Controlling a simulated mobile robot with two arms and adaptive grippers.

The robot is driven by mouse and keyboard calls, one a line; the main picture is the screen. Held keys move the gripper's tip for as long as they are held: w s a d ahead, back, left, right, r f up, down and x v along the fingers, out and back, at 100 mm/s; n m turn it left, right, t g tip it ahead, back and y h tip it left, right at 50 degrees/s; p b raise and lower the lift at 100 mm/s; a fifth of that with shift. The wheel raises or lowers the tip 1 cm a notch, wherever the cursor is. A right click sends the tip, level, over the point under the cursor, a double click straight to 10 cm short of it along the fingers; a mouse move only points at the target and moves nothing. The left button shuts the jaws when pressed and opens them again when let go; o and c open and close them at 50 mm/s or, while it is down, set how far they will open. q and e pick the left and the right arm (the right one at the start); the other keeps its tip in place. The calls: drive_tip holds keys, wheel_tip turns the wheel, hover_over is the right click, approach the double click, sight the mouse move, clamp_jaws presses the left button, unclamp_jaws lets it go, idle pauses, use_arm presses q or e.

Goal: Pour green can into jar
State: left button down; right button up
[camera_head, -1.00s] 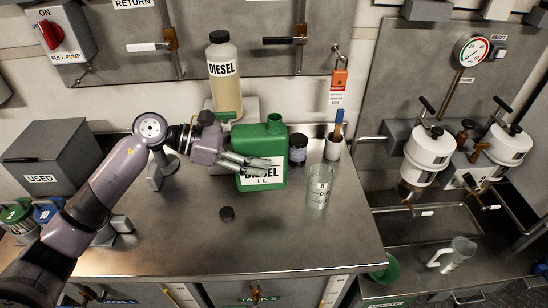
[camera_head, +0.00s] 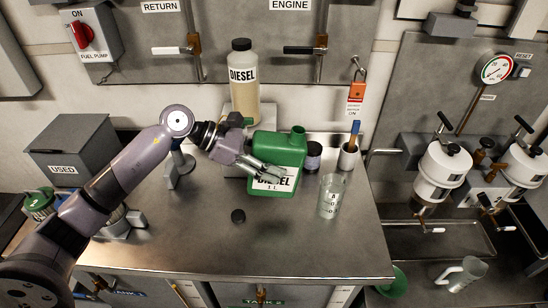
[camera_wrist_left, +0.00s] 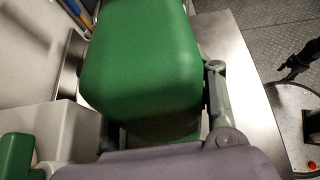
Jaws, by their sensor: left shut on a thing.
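The green can (camera_head: 288,156), labelled DIESEL 1 L, is at the middle of the steel counter and leans slightly right. Its open spout is at the upper right. My left gripper (camera_head: 268,172) is shut on the can from the left, its fingers across the label. In the left wrist view the can (camera_wrist_left: 140,65) fills the middle, with one finger (camera_wrist_left: 216,100) along its right side. The clear, graduated jar (camera_head: 331,196) stands upright to the right of the can, apart from it, and looks empty. I cannot tell whether the can's base touches the counter.
A black cap (camera_head: 238,216) lies in front of the can. A tall DIESEL bottle (camera_head: 243,95) stands behind it. A small dark jar (camera_head: 313,157) and a cup with tools (camera_head: 348,158) stand behind the clear jar. The front of the counter is clear.

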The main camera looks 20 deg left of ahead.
use_arm(q)
drive_tip(key=shift+f, duration=0.1)
idle(0.8)
drive_tip(key=shift+d+p, duration=0.25)
drive_tip(key=shift+p, duration=0.15)
drive_tip(key=shift+w+d+f+g+y+p, duration=0.3)
drive_tip(key=shift+d+f+y+p, duration=0.3)
drive_tip(key=shift+y+p, duration=0.3)
drive_tip(key=shift+d+f, duration=0.1)
drive_tip(key=shift+f, duration=0.15)
